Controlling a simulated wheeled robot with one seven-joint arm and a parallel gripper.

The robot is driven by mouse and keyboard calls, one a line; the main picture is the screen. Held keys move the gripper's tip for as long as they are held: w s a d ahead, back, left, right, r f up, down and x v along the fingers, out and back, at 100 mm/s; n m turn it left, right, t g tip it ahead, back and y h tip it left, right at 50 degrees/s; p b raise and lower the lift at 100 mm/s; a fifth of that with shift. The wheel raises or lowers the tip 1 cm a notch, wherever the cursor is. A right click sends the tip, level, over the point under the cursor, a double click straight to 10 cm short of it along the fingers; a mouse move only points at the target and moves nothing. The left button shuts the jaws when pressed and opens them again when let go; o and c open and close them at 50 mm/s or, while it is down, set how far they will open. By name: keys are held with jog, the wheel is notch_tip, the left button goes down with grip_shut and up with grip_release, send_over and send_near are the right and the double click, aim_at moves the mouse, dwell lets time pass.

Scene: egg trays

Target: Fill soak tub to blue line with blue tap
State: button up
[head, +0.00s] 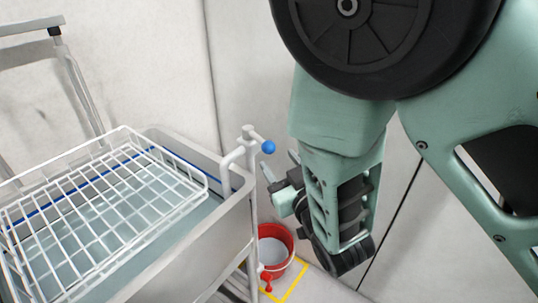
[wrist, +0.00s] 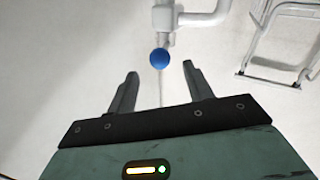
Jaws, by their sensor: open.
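The grey soak tub (head: 180,262) stands at the left in the head view. A blue line (head: 190,168) runs along its inside wall, and a pale blue-green surface, which looks like water, lies below it. The blue tap is a white pipe (head: 230,160) at the tub's right corner with a blue ball knob (head: 268,147). In the wrist view the blue knob (wrist: 160,58) sits just beyond my fingertips, roughly centred between them. My gripper (wrist: 160,74) is open and empty. It also shows in the head view (head: 279,170), just below and right of the knob, partly hidden by my arm.
A white wire basket (head: 124,215) lies across the tub's top. A red bucket (head: 289,240) stands on the floor by a yellow marking (head: 297,283), with a small red knob (head: 268,287) near it. A grey metal frame (head: 80,85) stands behind the tub.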

aim_at(272, 151)
jog(key=p+x, duration=0.1)
jog(key=x, duration=0.5)
jog(key=shift+w+a+r, duration=0.15)
jog(key=shift+w, duration=0.2)
